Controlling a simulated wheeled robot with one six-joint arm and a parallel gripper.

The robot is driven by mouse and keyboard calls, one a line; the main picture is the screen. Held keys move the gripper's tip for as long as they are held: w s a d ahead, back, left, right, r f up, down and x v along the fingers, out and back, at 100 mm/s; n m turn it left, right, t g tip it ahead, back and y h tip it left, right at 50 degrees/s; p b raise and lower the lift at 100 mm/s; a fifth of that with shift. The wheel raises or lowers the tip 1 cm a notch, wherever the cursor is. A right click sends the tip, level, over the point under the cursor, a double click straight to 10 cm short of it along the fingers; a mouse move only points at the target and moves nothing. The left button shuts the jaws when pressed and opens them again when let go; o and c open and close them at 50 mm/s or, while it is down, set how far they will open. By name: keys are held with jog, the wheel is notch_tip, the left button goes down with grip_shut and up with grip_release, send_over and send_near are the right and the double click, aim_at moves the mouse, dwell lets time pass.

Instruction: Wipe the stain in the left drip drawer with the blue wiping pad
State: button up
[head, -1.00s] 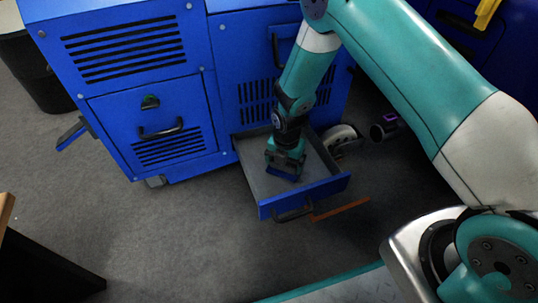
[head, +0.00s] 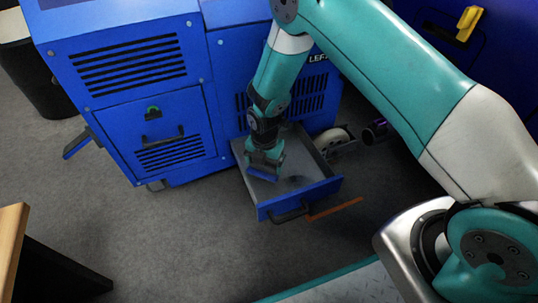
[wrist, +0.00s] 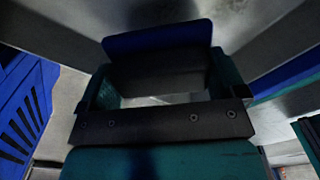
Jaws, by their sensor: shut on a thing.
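The left drip drawer (head: 322,190) is pulled out of the blue cabinet, with a grey inside and a blue front. A dark, faint stain (head: 297,182) shows on its floor, right of my gripper. My gripper (head: 264,162) reaches down into the drawer's left part and is shut on the blue wiping pad (head: 262,175). The pad is low, near the floor; whether it touches I cannot tell. In the wrist view the pad (wrist: 158,38) lies across my fingertips (wrist: 165,75), and a dark smudge shows on the grey floor beyond it.
The blue cabinet (head: 160,100) stands behind and left of the drawer, with a partly hidden label on its right section. An orange-brown strip (head: 336,208) lies by the drawer front. A caster wheel (head: 333,140) is right of the drawer.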

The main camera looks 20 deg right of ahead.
jog(key=shift+r+p, duration=1.4)
jog(key=shift+r, duration=0.45)
